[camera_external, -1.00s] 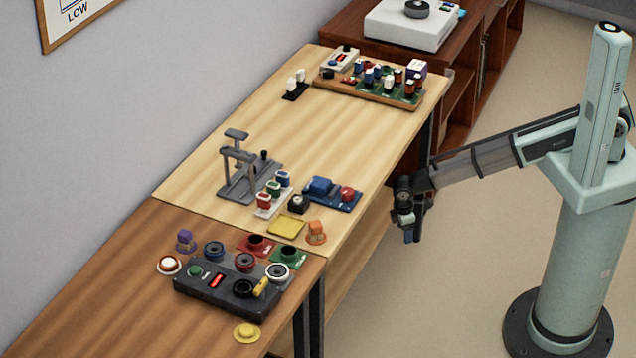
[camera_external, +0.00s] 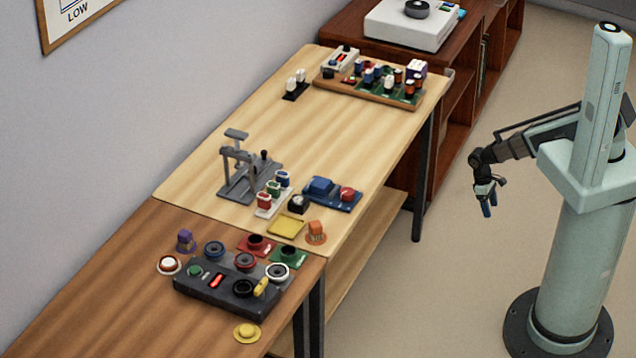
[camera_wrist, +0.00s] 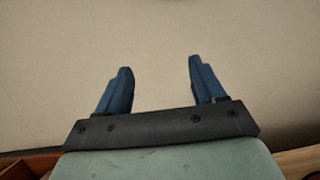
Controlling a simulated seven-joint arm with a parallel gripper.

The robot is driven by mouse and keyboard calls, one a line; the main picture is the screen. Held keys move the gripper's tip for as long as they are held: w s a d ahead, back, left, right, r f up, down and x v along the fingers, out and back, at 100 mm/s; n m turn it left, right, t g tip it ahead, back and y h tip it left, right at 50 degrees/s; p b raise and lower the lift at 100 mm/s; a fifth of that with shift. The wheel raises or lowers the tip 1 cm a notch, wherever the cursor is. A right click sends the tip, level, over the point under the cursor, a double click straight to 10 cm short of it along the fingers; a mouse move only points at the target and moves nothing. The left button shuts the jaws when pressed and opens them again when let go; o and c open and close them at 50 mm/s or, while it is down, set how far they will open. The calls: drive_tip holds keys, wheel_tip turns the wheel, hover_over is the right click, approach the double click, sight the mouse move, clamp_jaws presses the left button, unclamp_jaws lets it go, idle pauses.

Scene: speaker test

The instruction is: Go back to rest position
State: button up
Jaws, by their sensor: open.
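My gripper (camera_external: 487,206) hangs in the air over the bare floor, to the right of the tables and close to my own column. Its fingers point down. In the wrist view my gripper (camera_wrist: 160,85) shows two blue fingers well apart, with nothing between them but plain floor. My arm is folded in toward the column. No object is in contact with the gripper.
The light wooden table (camera_external: 370,130) carries a grey press stand (camera_external: 245,180), a blue block device (camera_external: 331,193) and a tray of coloured parts. The darker table (camera_external: 90,290) holds a black control box (camera_external: 225,288). A brown shelf (camera_external: 460,110) stands behind. Floor around the gripper is clear.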

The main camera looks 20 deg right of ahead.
drive_tip(key=s+d+r+m+g+y, duration=0.1)
drive_tip(key=s+d+m, duration=0.3)
drive_tip(key=s+d, duration=0.3)
drive_tip(key=s+d+r+m+g+y, duration=0.1)
drive_tip(key=s+d+m, duration=0.3)
drive_tip(key=s+d, duration=0.4)
drive_tip(key=d+g, duration=0.1)
drive_tip(key=d, duration=0.3)
drive_tip(key=shift+s+d+r+g+y, duration=0.2)
drive_tip(key=shift+d+g+y, duration=0.1)
drive_tip(key=shift+y, duration=0.1)
